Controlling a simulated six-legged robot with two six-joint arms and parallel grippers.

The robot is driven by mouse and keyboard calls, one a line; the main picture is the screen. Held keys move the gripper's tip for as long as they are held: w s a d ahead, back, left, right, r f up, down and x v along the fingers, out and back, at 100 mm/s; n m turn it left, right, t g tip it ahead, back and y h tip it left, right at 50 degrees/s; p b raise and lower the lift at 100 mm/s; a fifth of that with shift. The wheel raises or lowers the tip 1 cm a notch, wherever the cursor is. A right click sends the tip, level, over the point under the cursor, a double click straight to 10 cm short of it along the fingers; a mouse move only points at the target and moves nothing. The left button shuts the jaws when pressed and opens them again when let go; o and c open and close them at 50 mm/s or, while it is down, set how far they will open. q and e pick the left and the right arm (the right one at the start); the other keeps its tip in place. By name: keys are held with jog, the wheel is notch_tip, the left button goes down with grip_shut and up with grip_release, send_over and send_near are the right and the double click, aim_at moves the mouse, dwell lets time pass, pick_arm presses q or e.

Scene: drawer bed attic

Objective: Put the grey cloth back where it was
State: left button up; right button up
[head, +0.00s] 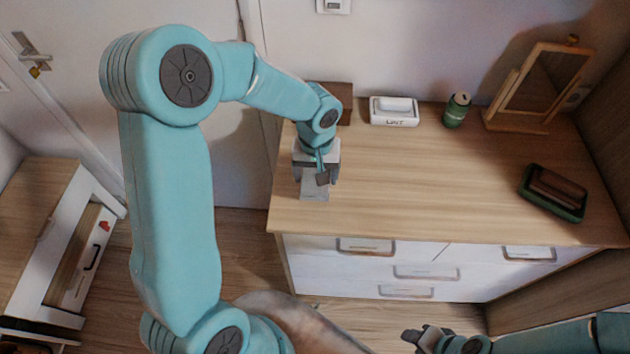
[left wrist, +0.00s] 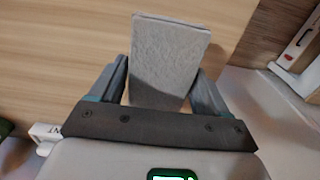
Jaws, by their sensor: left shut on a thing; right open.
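The grey cloth (left wrist: 165,60) is a flat, folded rectangle between the fingers of my left gripper (left wrist: 160,85) in the left wrist view. In the head view the cloth (head: 315,188) shows below my left gripper (head: 318,175), over the left end of the wooden dresser top (head: 420,190). My left gripper is shut on the cloth. I cannot tell whether the cloth touches the dresser top. My right gripper (head: 425,338) is open and empty, low in front of the dresser.
On the dresser stand a white box marked LINT (head: 394,112), a green can (head: 456,110), a wooden-framed mirror (head: 540,85), a green tray with a brown item (head: 553,194) and a brown box (head: 342,97). The middle of the top is clear. A low cabinet with an open drawer (head: 85,262) is at left.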

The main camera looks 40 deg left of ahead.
aim_at(315, 185)
pick_arm(q)
notch_tip(315, 185, down, 4)
jog(key=shift+f, duration=0.25)
jog(key=shift+a, duration=0.1)
jog(key=shift+f, duration=0.1)
jog(key=o, duration=0.9)
notch_tip(315, 185, up, 12)
jog(key=shift+r, duration=0.25)
jog(key=shift+s, duration=0.1)
jog(key=shift+f, duration=0.1)
